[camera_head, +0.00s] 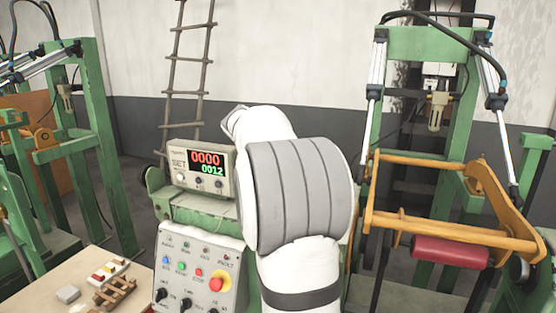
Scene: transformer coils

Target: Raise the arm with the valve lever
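A yellow-orange swing arm (447,231) sits on the green machine frame (454,125) at the right. A red roller (450,251) is at its lower front. Two pneumatic cylinders, one at the left (373,110) and one at the right (502,138), run from the top of the frame down towards the arm. I cannot make out a valve lever; it may be hidden behind my own white and grey arm, which fills the middle of the view. My gripper does not show; the far end of my arm is hidden behind its nearer link.
A counter box (202,171) reads 0000 and 0012. Below it is a control panel (199,275) with knobs and a red emergency button (219,281). A table (40,296) with small blocks stands at the lower left. Another green frame (96,145) and a ladder (187,60) are behind.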

